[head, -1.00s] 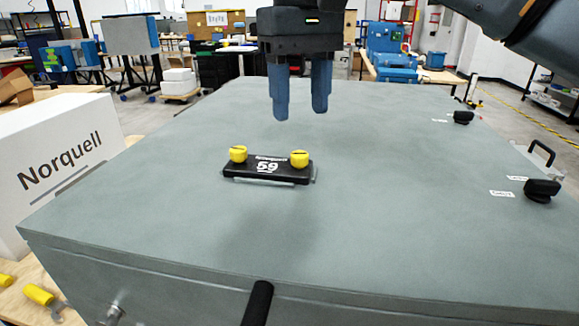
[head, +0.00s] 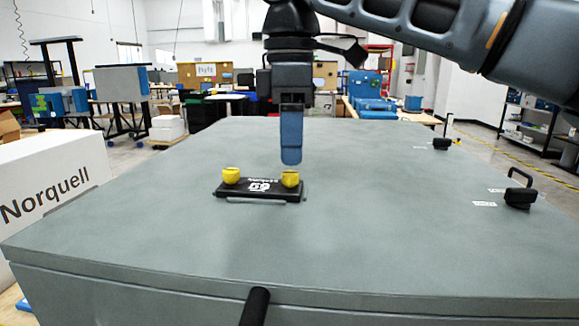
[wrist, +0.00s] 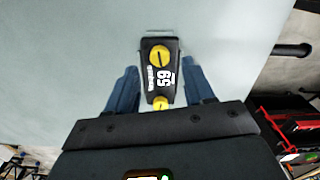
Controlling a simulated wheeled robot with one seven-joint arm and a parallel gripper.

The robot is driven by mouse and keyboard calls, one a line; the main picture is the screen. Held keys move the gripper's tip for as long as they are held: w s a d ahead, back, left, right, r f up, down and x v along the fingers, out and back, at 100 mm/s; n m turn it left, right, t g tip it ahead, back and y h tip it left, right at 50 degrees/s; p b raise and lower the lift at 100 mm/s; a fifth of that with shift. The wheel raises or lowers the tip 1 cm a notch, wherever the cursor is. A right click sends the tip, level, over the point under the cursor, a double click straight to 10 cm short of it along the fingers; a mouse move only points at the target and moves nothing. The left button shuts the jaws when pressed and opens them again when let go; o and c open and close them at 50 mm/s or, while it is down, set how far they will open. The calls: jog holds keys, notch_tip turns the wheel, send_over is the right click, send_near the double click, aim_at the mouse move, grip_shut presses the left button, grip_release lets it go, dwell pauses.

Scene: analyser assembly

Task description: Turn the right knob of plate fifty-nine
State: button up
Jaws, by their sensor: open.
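Plate fifty-nine (head: 240,195) is a black bar marked 59 on the grey top, with a yellow knob at each end. The right knob (head: 290,180) is directly below my gripper (head: 291,163) in the head view. My fingers line up one behind the other there. In the wrist view, the plate (wrist: 152,92) runs lengthwise between my open fingers (wrist: 160,68). The right knob is the upper one (wrist: 160,55), near the fingertips' level. The left knob (head: 231,176) is the lower one there (wrist: 160,103), partly hidden by my gripper body. I cannot tell whether a finger touches the right knob.
The grey analyser top (head: 400,240) is wide and clear around the plate. Black knobs (head: 520,198) and a handle stand along its right side. A black rod (head: 256,306) sticks out at the front edge. A white Norquell box (head: 50,200) stands at left.

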aim_at(291, 173)
jog(key=shift+f, duration=2.1)
jog(key=shift+c, duration=0.2)
grip_shut()
jog(key=shift+r+p, duration=0.15)
jog(key=shift+p, duration=0.25)
jog(key=shift+r+m+p, duration=0.15)
jog(key=shift+m+p, duration=0.45)
jog(key=shift+p, duration=0.55)
jog(key=m+p, duration=0.1)
jog(key=p, duration=0.1)
jog(key=shift+m+p, duration=0.3)
jog(key=shift+p, duration=0.05)
jog(key=shift+f+m, duration=0.25)
jog(key=shift+m, duration=0.05)
